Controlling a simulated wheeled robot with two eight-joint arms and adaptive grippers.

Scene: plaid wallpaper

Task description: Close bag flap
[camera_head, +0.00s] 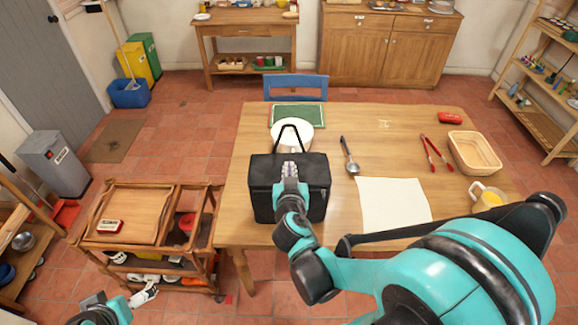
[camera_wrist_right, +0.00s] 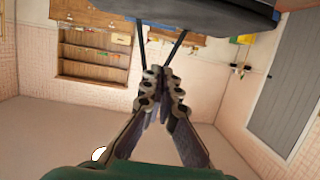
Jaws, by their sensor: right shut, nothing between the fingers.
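The black bag (camera_head: 318,178) stands upright at the front left of the wooden table, with its thin handle (camera_head: 289,126) raised behind the top. Whether its flap lies fully closed is not clear. My right gripper (camera_head: 290,169) is in front of the bag near its upper face, shut and empty, and hides part of it. In the right wrist view, the shut fingers (camera_wrist_right: 161,88) meet at the middle, with a dark body (camera_wrist_right: 205,14) and two thin straps (camera_wrist_right: 141,45) beyond them. My left gripper (camera_head: 146,292) is low at the left edge beside the cart; its fingers are too small to read.
On the table (camera_head: 385,140) are a white round container (camera_head: 298,130) behind the bag, a ladle (camera_head: 349,156), a white sheet (camera_head: 393,203), red tongs (camera_head: 434,151), a basket (camera_head: 474,152) and a mug (camera_head: 488,198). A wooden cart (camera_head: 130,212) stands left.

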